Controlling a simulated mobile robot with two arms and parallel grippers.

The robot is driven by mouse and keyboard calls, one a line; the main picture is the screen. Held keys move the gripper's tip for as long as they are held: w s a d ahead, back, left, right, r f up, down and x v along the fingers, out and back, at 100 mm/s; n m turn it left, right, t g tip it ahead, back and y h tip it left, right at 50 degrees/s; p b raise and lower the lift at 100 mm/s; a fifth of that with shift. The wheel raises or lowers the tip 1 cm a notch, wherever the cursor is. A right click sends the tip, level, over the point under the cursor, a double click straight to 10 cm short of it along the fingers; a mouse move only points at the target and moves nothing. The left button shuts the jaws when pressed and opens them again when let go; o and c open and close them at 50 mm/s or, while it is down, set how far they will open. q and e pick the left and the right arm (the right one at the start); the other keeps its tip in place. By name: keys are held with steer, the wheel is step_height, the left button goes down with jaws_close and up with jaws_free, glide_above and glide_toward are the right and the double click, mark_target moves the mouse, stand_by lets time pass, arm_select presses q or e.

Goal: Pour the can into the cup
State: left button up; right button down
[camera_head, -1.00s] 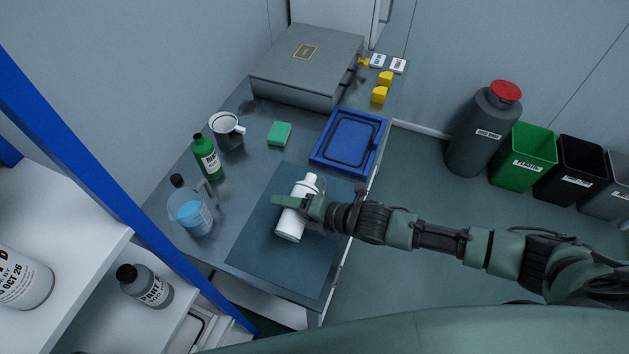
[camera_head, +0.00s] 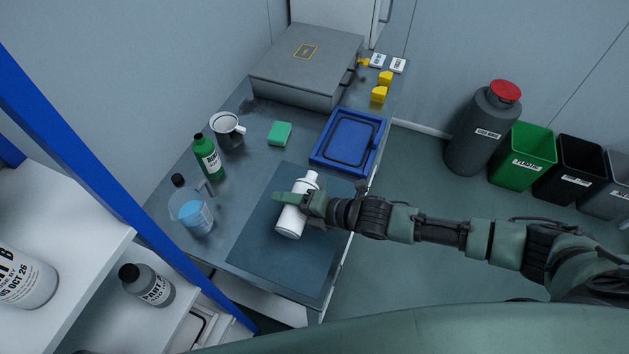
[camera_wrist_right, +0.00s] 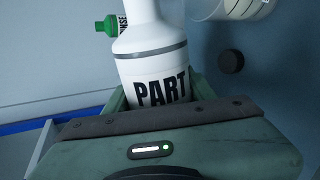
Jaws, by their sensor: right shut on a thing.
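The can appears as a white bottle with a narrowed neck and a grey band (camera_head: 290,220), over the dark mat. My right gripper (camera_head: 300,200) is shut around its body. In the right wrist view the bottle (camera_wrist_right: 150,65) reads "PART" and sits between the fingers. I cannot tell whether its base touches the mat. The likely cup is a clear beaker with blue liquid (camera_head: 196,218), left of the bottle and apart from it. Part of a clear vessel (camera_wrist_right: 232,8) shows at the top of the wrist view. My left gripper is not in view.
A green bottle (camera_head: 207,157), a white funnel-like vessel (camera_head: 225,124) and a green sponge (camera_head: 279,133) stand behind. A blue tray (camera_head: 372,142) lies at the right edge. A dark cap (camera_wrist_right: 230,62) lies near the bottle. The mat (camera_head: 290,270) is clear in front.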

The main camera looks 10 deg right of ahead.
steer(key=shift+r, duration=0.1)
stand_by(1.2)
